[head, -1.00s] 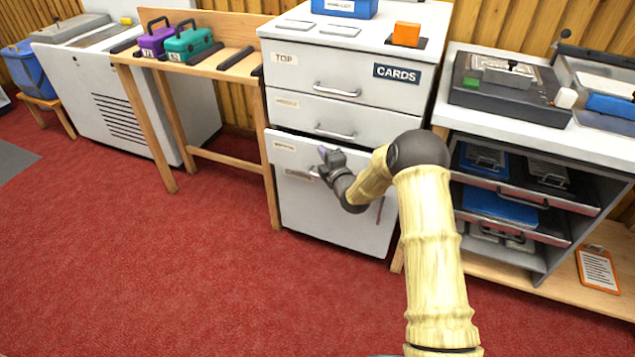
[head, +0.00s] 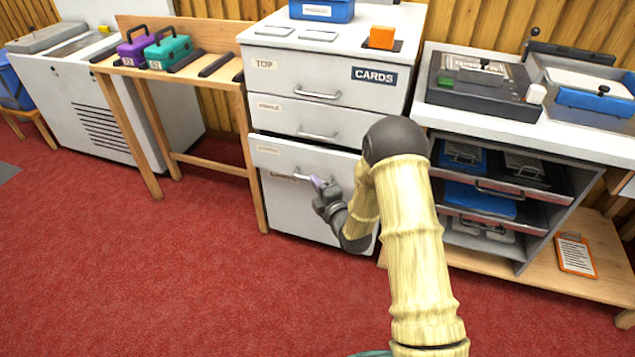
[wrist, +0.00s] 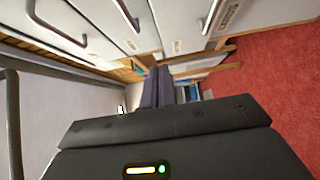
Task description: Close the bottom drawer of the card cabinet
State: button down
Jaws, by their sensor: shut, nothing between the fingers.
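The white card cabinet (head: 390,97) stands in the middle of the head view, with a CARDS label on its top drawer. Its bottom drawer (head: 290,215) is the tall lowest front, with a bar handle near its upper part. It looks nearly in line with the drawers above; I cannot tell how far it stands out. My gripper (head: 316,182) is shut and empty, in front of this drawer close to the handle's right end. Contact cannot be told.
The top drawer (head: 310,88) and middle drawer (head: 305,121) look shut. A wooden bench (head: 215,75) with a purple case (head: 136,48) and a teal case (head: 168,52) stands left. An open shelf unit (head: 525,235) stands right. The red floor (head: 150,270) in front is clear.

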jog(key=c, duration=1.5)
grip_release()
jog(key=shift+d+r, duration=0.1)
jog(key=shift+d, duration=0.05)
jog(key=s+d+r+m+g+h, duration=0.2)
jog(key=s+d+m+g+h, duration=0.15)
jog(key=s+d+m, duration=0.2)
jog(key=s+d+r+m+g+h, duration=0.3)
jog(key=s+d+m+g, duration=0.15)
jog(key=m, duration=0.25)
jog(key=s+d+m+g, duration=0.1)
jog(key=s+m+g, duration=0.1)
jog(key=s, duration=0.4)
jog(key=s+d+r+m+g, duration=0.1)
jog(key=s+m+g, duration=0.1)
jog(key=s+m, duration=0.3)
jog(key=s+d+r+m+g+h, duration=0.1)
jog(key=s+m, duration=0.2)
jog(key=s, duration=0.6)
jog(key=shift+d+r+m+g, duration=0.1)
jog(key=shift+r+m+g, duration=0.15)
jog(key=shift+g, duration=0.15)
